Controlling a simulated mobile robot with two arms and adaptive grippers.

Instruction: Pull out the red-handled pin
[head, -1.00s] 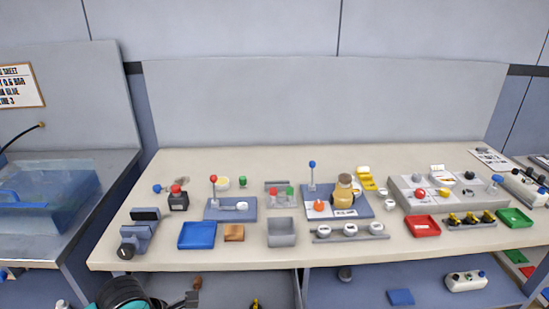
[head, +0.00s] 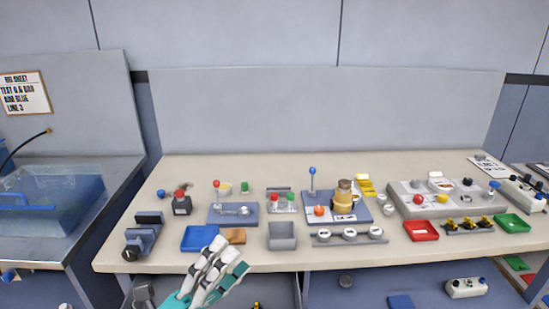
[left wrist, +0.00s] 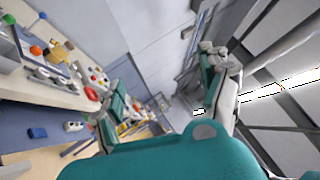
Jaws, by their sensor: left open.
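A small grey fixture (head: 281,208) stands near the middle of the bench in the head view. It carries a red handle (head: 274,200) on its left and a green handle (head: 291,198) on its right. The pin below the red handle is too small to make out. My left gripper (head: 229,256), white and teal, is at the bench's front edge, left of and nearer than the fixture. It is open, with nothing seen between its fingers, and is apart from the red handle. My right gripper is not in view.
A blue tray (head: 199,239) and a brown block (head: 236,236) lie close to my left gripper. A grey bin (head: 282,236) stands in front of the fixture. Blue plates with upright levers (head: 216,184) (head: 312,170) flank it. The bench's back strip is clear.

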